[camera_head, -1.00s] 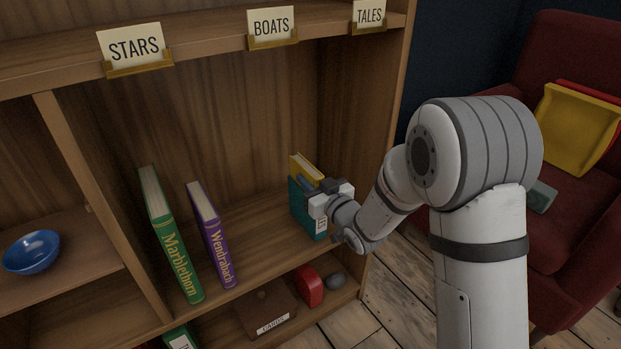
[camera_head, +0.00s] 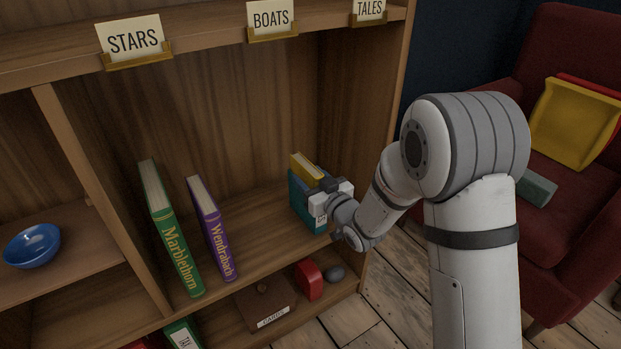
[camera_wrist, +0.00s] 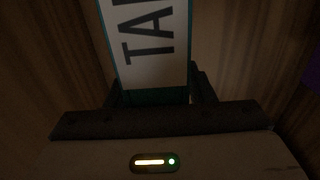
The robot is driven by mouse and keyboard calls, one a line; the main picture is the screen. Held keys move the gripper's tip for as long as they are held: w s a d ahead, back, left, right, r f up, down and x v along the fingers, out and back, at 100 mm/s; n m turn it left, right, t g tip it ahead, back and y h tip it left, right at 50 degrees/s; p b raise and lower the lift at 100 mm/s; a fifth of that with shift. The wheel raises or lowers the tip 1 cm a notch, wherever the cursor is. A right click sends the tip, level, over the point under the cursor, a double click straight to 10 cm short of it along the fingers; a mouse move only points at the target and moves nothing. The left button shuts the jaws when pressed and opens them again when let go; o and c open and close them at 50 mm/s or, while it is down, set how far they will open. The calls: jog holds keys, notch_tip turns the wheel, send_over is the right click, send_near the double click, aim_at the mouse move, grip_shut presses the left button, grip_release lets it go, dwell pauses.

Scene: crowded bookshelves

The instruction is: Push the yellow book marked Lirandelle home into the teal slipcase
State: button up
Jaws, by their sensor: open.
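The teal slipcase (camera_head: 303,205) stands on the shelf board at the right end of the middle bay. The yellow book (camera_head: 308,168) sits in it, its top still showing above the slipcase; its title is not readable. My gripper (camera_head: 317,187) is open at the upper front of the slipcase and covers part of it and of the book. In the wrist view the slipcase's white label (camera_wrist: 150,45), with large dark letters starting "TA", lies between my dark fingers (camera_wrist: 155,95). The book cannot be made out there, and contact is unclear.
Green Marblethorn (camera_head: 172,235) and purple Wendrabach (camera_head: 212,232) lean to the left, with bare shelf between Wendrabach and the slipcase. The bay's right side wall (camera_head: 365,120) is close to my gripper. A brown box (camera_head: 266,303) and red object (camera_head: 309,280) sit below.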

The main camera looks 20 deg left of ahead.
jog(key=shift+f, duration=0.1)
jog(key=p+v, duration=0.2)
jog(key=v, duration=0.5)
jog(key=shift+s+d, duration=0.25)
jog(key=shift+d, duration=0.05)
jog(key=shift+s, duration=0.1)
dwell(0.5)
